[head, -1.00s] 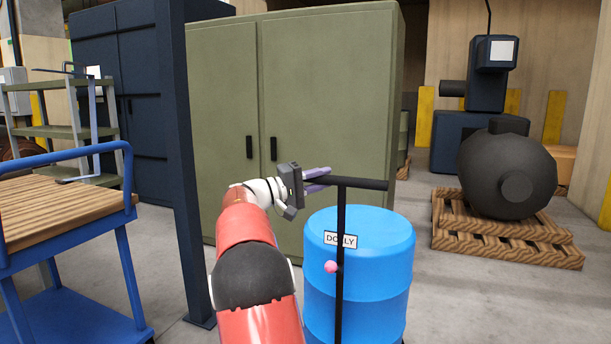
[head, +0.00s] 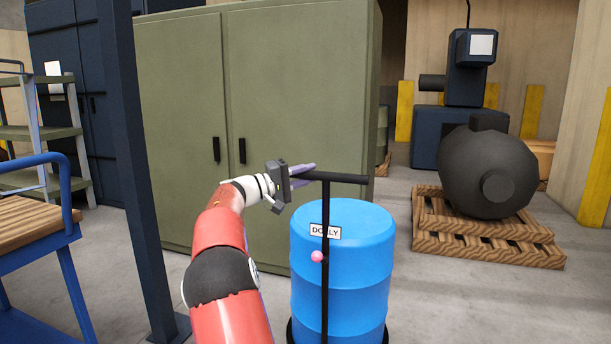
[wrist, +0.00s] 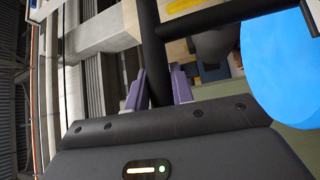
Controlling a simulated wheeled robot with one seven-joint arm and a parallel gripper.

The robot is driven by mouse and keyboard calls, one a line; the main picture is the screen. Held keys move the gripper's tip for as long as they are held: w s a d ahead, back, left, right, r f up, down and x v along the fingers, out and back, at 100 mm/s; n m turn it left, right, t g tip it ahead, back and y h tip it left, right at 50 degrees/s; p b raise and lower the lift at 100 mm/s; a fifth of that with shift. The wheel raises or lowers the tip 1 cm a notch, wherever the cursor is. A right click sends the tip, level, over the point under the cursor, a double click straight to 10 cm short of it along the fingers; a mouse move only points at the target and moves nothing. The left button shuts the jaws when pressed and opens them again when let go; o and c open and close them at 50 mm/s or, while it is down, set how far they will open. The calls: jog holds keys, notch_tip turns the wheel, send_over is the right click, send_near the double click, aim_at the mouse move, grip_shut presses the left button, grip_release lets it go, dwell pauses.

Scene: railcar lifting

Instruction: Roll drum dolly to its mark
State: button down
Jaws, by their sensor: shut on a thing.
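The drum dolly carries a blue drum (head: 352,262) and has a black T-shaped handle (head: 345,178) with a "DOLLY" label (head: 325,231) and a pink ball on its post. My gripper (head: 305,174) is shut on the left part of the handle's crossbar. In the wrist view the purple fingers (wrist: 158,88) sit on both sides of the black bar, and part of the blue drum (wrist: 278,70) shows at the right. The dolly's black base shows only in part at the bottom of the head view. The mark is not visible in these frames.
A green cabinet (head: 270,120) stands close behind the drum. A dark post (head: 138,180) and a blue cart (head: 45,225) are at the left. A wooden pallet (head: 485,235) with a dark tank (head: 488,172) stands at the right. Bare floor lies between drum and pallet.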

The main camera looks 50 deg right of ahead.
jog(key=shift+w+d+r, duration=0.1)
jog(key=shift+r, duration=0.05)
jog(key=c, duration=1.6)
grip_release()
jog(key=o, duration=0.4)
jog(key=shift+d, duration=0.15)
jog(key=b+v, duration=0.1)
jog(key=v, duration=0.7)
jog(key=shift+d, duration=0.1)
